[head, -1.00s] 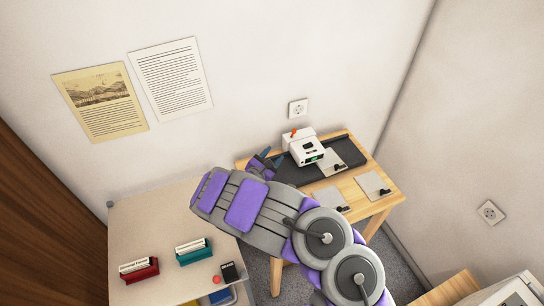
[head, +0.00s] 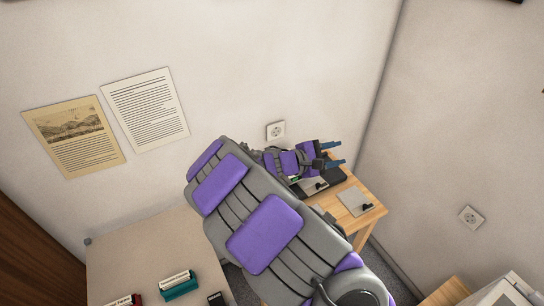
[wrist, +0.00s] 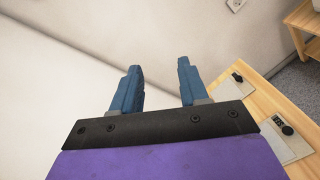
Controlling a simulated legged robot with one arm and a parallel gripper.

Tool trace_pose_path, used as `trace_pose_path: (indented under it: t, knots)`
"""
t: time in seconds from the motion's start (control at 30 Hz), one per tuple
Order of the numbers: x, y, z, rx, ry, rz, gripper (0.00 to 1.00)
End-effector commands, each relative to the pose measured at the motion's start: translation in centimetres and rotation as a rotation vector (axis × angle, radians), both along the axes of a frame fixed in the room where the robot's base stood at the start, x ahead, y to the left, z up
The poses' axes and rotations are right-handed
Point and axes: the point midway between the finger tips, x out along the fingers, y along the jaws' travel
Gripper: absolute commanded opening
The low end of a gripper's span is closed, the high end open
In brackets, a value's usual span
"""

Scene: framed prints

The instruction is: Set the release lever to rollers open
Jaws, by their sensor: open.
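The white machine with the orange lever is almost wholly hidden behind my arm in the head view; the lever does not show now. My gripper (head: 334,152) is above the back of the small wooden table (head: 372,208), its blue fingers pointing right. In the wrist view my gripper (wrist: 160,68) is open, with nothing between its two fingers. A large pale surface lies to the left there; I cannot tell whether it is the machine or the wall. The lever's setting cannot be seen.
A black tray (head: 332,180) and a grey plate with a black clip (head: 355,202) lie on the wooden table. A beige table (head: 135,245) with a teal holder (head: 180,287) stands at left. The wall, with a socket (head: 276,130), is close behind.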

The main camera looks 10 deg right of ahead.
Motion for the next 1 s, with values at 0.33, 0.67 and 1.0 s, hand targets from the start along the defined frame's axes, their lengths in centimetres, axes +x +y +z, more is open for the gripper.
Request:
trace_pose_path:
  t: [0.33,0.67,1.0]
  knots:
    - [-11.0,-4.4,3.8,0.23,-0.161,-0.338,0.44]
    - [-20.7,-3.6,3.7,0.509,-0.275,-0.601,0.44]
    - [-27.3,1.1,1.9,0.838,-0.342,-0.782,0.44]
